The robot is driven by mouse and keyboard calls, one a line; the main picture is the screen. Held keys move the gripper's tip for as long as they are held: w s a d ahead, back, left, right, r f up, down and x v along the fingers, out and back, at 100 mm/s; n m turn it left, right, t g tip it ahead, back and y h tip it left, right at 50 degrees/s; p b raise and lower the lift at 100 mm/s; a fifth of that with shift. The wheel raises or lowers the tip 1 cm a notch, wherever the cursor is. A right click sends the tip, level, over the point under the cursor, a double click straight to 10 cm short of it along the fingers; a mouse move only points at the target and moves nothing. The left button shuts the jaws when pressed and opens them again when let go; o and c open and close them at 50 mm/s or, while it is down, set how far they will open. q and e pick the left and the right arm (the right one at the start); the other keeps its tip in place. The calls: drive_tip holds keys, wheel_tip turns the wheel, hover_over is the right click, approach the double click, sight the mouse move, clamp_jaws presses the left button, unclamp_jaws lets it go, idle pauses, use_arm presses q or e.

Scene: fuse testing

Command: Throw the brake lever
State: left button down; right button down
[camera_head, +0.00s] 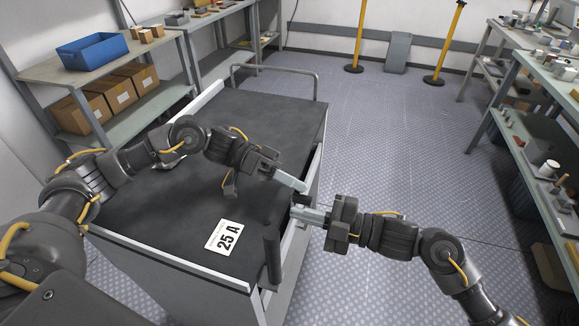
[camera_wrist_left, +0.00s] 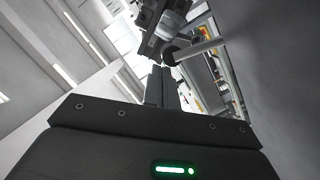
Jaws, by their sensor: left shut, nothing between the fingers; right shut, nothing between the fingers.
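A dark upright cylindrical handle (camera_head: 272,255), which looks like the brake lever, stands at the near right corner of the cart (camera_head: 185,215). In the left wrist view a pale rod with a dark round end (camera_wrist_left: 172,55) shows beyond my fingers; I cannot tell if it is the same lever. My left gripper (camera_head: 294,183) is shut and empty over the cart's right edge, above and apart from the handle. It also shows in the left wrist view (camera_wrist_left: 161,86). My right gripper (camera_head: 304,214) is shut and empty, pointing left beside that edge, close below the left one.
A white "25 A" card (camera_head: 224,237) lies on the cart top, left of the handle. A push rail (camera_head: 275,68) rises at the cart's far end. Shelves with a blue bin (camera_head: 92,52) stand left, a workbench (camera_head: 540,75) right.

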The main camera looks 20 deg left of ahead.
use_arm(q)
drive_tip(key=shift+s+f, duration=0.4)
drive_tip(key=shift+s, duration=0.05)
